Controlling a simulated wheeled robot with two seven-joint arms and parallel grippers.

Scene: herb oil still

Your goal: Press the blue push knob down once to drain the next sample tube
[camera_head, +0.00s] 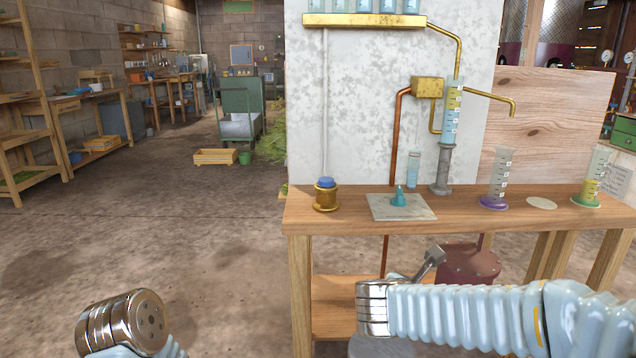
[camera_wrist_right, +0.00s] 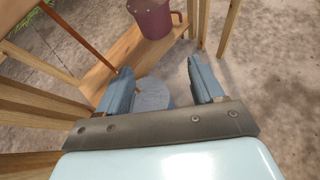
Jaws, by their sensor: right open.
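The blue push knob (camera_head: 326,183) sits on top of a brass cylinder (camera_head: 326,198) at the left end of the wooden bench. It stands raised above the brass rim. Several sample tubes (camera_head: 364,5) stand in a brass rail (camera_head: 364,20) on the wall above, cut off by the top edge. My right gripper (camera_wrist_right: 162,90) is open and empty in the right wrist view, over the lower part of the bench and apart from the knob. In the head view its arm is low in front of the bench. My left arm's end shows at the lower left, but its fingers are not visible.
The bench top (camera_head: 460,212) holds a stone tile (camera_head: 415,212) with a teal piece, a graduated column (camera_head: 451,115) and two measuring cylinders, one purple-based (camera_head: 496,180) and one green-based (camera_head: 593,180). A dark red pot (camera_head: 470,262) stands below.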

